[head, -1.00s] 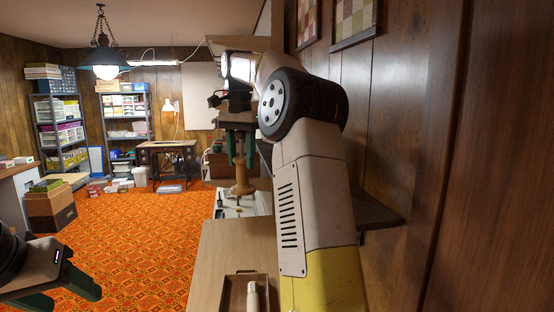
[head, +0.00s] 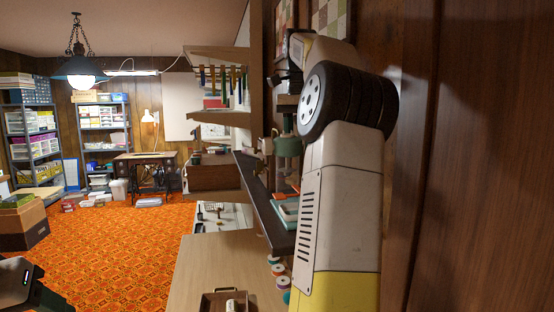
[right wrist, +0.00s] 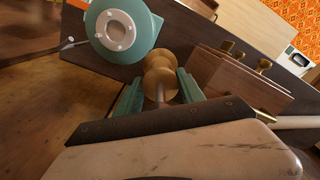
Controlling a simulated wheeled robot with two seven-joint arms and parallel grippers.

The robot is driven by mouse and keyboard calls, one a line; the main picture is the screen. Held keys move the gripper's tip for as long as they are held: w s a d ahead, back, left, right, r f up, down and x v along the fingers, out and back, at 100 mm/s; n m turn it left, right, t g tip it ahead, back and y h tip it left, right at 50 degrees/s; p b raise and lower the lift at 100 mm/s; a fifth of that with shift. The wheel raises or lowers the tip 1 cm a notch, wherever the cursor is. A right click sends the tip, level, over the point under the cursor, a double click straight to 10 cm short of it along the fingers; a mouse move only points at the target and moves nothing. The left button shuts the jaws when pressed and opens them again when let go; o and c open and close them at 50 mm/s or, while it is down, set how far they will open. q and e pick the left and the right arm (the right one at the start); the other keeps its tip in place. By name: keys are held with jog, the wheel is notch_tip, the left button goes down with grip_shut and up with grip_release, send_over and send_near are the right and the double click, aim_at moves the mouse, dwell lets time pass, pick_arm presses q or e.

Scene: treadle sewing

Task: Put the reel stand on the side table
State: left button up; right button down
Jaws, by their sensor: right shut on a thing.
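My right gripper (right wrist: 160,92) is shut on a turned wooden piece with rounded bulges and a thin shaft, which I take to be the reel stand (right wrist: 160,68). In the head view the gripper (head: 287,147) is partly behind my right arm, beside a dark wall shelf (head: 264,208). Whether the stand touches anything is hidden. My left gripper (head: 25,288) is at the lower left corner, cut by the frame edge; its fingertips are not clear. A light wooden table top (head: 222,262) lies below; I cannot tell whether it is the side table.
A teal round part (right wrist: 123,30) and a wooden block with brass knobs (right wrist: 235,80) are close to the held piece. Several thread spools (head: 281,282) stand beside the shelf. A small tray (head: 210,304) sits on the light top. The orange carpet (head: 130,250) is open.

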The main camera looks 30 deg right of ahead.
jog(key=shift+s+d, duration=0.35)
jog(key=shift+d, duration=0.3)
jog(key=shift+d+f, duration=0.15)
jog(key=shift+f, duration=1.7)
jog(key=c, duration=0.7)
grip_release()
jog(key=shift+f, duration=0.1)
